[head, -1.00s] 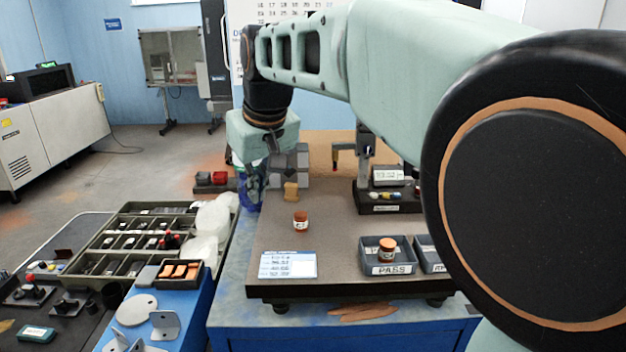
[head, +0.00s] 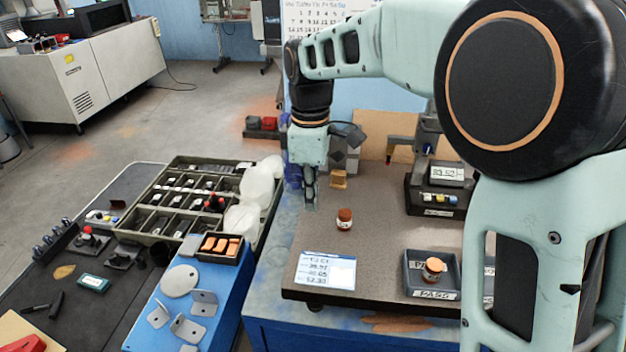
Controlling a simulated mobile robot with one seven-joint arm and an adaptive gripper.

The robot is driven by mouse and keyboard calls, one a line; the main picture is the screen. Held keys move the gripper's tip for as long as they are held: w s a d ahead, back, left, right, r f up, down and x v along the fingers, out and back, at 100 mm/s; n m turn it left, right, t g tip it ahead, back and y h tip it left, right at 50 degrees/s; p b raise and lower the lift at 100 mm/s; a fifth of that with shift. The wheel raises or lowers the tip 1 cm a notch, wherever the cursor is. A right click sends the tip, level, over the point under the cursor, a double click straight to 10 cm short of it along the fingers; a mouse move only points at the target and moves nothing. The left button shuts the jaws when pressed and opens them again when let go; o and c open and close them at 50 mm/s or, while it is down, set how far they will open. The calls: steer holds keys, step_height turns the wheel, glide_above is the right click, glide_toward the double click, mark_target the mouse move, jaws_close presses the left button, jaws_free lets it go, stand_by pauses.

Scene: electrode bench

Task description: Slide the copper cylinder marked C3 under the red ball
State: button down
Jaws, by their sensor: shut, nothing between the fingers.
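A small copper cylinder with a white label (head: 344,219) stands upright on the dark granite plate (head: 385,240). A second copper cylinder (head: 433,267) sits in the grey PASS tray (head: 433,294). The marks on both are too small to read, so I cannot tell which is C3. My gripper (head: 311,203) points down, shut and empty, near the plate's left edge, behind and left of the first cylinder.
A tan block (head: 338,180) and grey blocks (head: 344,153) stand right of my gripper. A white card (head: 325,271) lies at the plate's front left. A compartment tray (head: 150,236) and a blue bench (head: 215,300) are at left. The plate's middle is mostly clear.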

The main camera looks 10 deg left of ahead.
mark_target(371, 229)
step_height(371, 229, down, 4)
steer(key=shift+s+r, duration=0.1)
steer(key=shift+r, duration=0.05)
steer(key=d, duration=0.2)
steer(key=d+p, duration=0.1)
steer(key=shift+w+d+r, duration=0.2)
steer(key=shift+d+r, duration=0.1)
steer(key=shift+d+f, duration=0.1)
steer(key=shift+d, duration=0.05)
steer(key=shift+d, duration=0.15)
steer(key=d, duration=0.8)
steer(key=shift+w+d, duration=0.25)
steer(key=shift+w, duration=0.05)
